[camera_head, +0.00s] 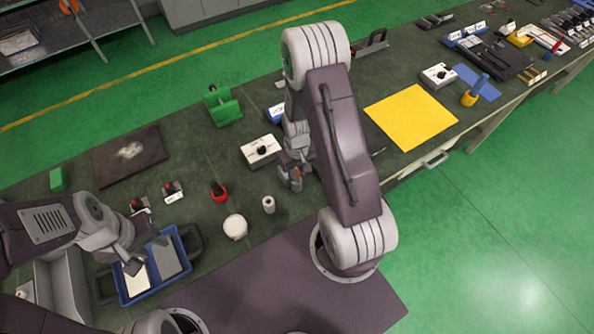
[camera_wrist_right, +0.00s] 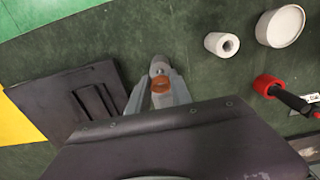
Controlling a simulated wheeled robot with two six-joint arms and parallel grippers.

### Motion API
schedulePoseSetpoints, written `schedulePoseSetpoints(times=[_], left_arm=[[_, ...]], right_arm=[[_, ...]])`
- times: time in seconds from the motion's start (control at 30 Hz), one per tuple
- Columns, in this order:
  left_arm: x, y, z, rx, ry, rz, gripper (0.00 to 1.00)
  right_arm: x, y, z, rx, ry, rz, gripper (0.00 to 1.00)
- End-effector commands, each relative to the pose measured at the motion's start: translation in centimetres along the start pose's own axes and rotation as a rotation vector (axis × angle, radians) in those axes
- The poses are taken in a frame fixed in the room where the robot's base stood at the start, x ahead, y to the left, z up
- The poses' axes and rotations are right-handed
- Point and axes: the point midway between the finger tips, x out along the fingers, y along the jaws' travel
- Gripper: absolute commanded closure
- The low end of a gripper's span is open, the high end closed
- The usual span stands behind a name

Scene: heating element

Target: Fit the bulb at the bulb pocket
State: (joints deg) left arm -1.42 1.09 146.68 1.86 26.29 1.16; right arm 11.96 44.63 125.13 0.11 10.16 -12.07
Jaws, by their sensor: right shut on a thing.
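My right gripper (camera_head: 290,178) is above the bench near its front edge. In the right wrist view the same gripper (camera_wrist_right: 161,90) is shut on a small orange-brown piece (camera_wrist_right: 162,83), which I take to be the bulb. Most of the piece is hidden between the fingers. I cannot make out the bulb pocket for certain. My left gripper (camera_head: 133,262) is over the blue tray (camera_head: 152,293) at the left; its jaws are too small to read.
A white hollow cylinder (camera_head: 268,204), a round white piece (camera_head: 235,227) and a red-and-black tool (camera_head: 220,191) stand left of my right gripper. A white box with a black knob (camera_head: 258,150) and a green block (camera_head: 222,107) are behind. A yellow mat (camera_head: 410,117) lies right.

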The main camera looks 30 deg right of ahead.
Motion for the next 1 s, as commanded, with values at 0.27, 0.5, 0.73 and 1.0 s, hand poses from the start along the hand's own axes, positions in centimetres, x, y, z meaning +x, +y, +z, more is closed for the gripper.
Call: schedulePoseSetpoints(times=[0.27,0.5,0.73,1.0], left_arm=[[0.7,0.0,0.1,0.000,0.000,0.000,0.64],[1.1,0.0,0.1,0.000,0.000,0.000,0.64],[1.6,0.0,0.2,0.000,0.000,0.000,0.64],[1.7,0.0,0.2,0.000,0.000,0.000,0.64]], right_arm=[[0.8,0.0,0.0,0.000,0.000,0.000,1.00],[1.4,0.0,0.0,0.000,0.000,0.000,1.00],[2.0,0.0,0.0,0.000,0.000,0.000,1.00],[2.2,0.0,0.0,0.000,0.001,0.000,0.49]])
